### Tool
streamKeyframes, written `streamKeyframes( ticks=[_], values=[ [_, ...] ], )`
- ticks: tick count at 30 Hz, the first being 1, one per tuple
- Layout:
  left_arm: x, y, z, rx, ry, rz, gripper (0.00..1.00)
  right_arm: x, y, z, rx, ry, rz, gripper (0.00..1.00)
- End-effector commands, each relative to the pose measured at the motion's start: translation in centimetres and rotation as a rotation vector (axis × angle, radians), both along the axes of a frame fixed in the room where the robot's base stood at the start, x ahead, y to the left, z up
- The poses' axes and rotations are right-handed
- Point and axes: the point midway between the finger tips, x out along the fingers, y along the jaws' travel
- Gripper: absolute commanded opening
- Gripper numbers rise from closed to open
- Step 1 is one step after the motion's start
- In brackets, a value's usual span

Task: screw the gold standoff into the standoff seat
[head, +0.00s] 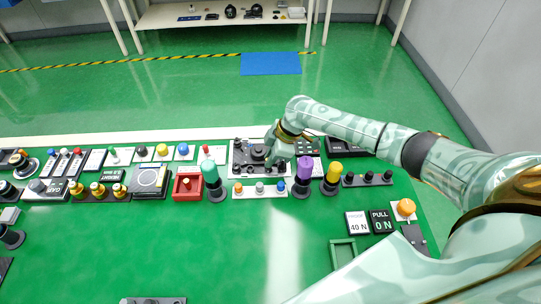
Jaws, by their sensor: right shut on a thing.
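My right gripper (273,158) reaches down over a grey and black panel (238,165) at the back middle of the green table. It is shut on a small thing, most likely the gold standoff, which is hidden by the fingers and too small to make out. The panel carries dark round fittings (257,152). The standoff seat cannot be told apart from them, nor whether the held thing touches it. My left gripper is not in view.
Close in front of the panel stand a teal-topped post (210,175), a purple-topped post (304,172) and a white strip with knobs (259,189). A yellow-topped post (333,174) stands to the right. A red box (187,186) lies left. The table's front middle is mostly clear.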

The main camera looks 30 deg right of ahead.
Motion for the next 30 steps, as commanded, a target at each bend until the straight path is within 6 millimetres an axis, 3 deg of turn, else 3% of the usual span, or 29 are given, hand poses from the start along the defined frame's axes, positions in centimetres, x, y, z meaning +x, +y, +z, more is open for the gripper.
streamKeyframes(
  ticks=[7, 8, 10, 20, 23, 30],
  values=[
    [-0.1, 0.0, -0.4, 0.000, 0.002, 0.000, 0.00, 0.0, 0.0, -0.7, 0.001, 0.001, -0.001, 0.00],
    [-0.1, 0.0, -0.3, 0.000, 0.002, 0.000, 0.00, 0.0, 0.0, -0.7, 0.000, 0.000, -0.001, 0.20],
    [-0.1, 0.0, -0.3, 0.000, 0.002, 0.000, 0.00, 0.0, 0.0, -0.6, 0.000, 0.000, -0.001, 0.39],
    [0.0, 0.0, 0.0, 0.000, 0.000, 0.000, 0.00, 0.0, -0.2, 0.0, -0.001, -0.002, -0.001, 0.40],
    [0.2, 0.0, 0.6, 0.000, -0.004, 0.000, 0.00, -0.3, -0.7, 1.4, -0.002, -0.002, 0.000, 0.40],
    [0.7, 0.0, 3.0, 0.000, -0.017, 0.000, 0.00, -1.3, -2.9, 7.5, -0.002, -0.005, 0.000, 0.40]
  ],
)
